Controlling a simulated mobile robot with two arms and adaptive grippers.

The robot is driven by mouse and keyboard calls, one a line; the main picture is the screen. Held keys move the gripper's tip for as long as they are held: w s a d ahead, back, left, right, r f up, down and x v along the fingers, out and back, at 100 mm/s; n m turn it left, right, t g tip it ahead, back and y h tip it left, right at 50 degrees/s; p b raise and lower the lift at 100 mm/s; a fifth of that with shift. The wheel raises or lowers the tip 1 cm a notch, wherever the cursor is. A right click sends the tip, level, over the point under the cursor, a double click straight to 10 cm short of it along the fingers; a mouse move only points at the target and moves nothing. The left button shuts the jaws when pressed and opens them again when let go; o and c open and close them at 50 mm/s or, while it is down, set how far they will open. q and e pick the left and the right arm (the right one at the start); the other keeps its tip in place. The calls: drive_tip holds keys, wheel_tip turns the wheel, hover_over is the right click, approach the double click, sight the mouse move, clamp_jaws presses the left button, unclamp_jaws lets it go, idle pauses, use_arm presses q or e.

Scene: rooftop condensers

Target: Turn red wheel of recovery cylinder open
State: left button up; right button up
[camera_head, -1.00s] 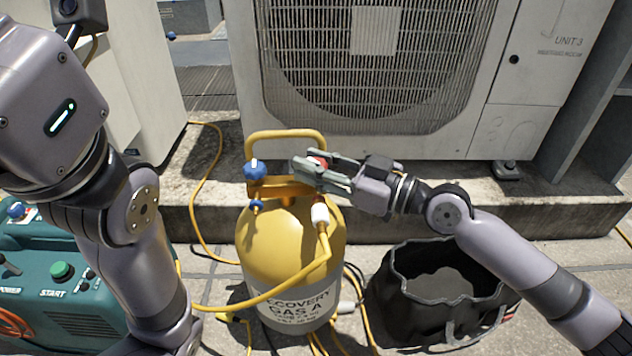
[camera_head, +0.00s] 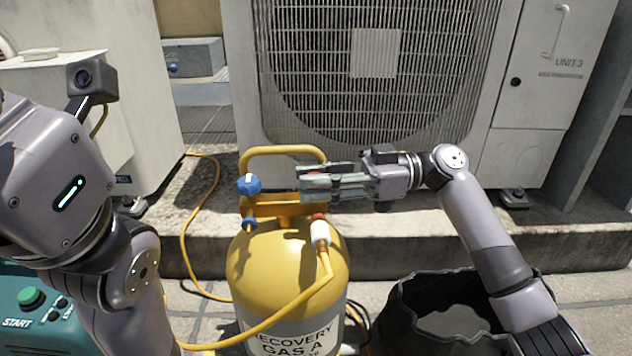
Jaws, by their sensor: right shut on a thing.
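The yellow recovery cylinder (camera_head: 290,262) stands upright on the roof floor, with a yellow carry handle (camera_head: 284,149) on top. My right gripper (camera_head: 306,178) reaches in from the right at the cylinder's top and is shut on the red wheel (camera_head: 313,174). Only a little red shows between its fingers; the rest of the wheel is hidden. A blue wheel (camera_head: 249,184) sits left of the fingertips, apart from them. My left arm fills the left side of the view, and its gripper is out of the frame.
A yellow hose (camera_head: 265,325) runs from the white fitting (camera_head: 320,232) down across the cylinder. A black open bag (camera_head: 450,310) stands at the right under my right arm. The large condenser unit (camera_head: 375,75) is behind. A green machine (camera_head: 30,310) is at the lower left.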

drive_tip(key=n+g+h, duration=0.1)
drive_tip(key=n+g, duration=0.1)
drive_tip(key=g, duration=0.1)
drive_tip(key=shift+r+n+g, duration=0.1)
drive_tip(key=shift+n+g, duration=0.2)
drive_tip(key=shift+g, duration=0.1)
drive_tip(key=shift+n+g+h+b, duration=0.3)
drive_tip(key=shift+n+g+h, duration=0.8)
drive_tip(key=shift+g, duration=0.6)
drive_tip(key=shift+n+g+h, duration=0.3)
drive_tip(key=shift+n+g, duration=0.2)
drive_tip(key=o, duration=1.2)
wheel_tip(320, 180, up, 10)
drive_tip(key=shift+f, duration=0.1)
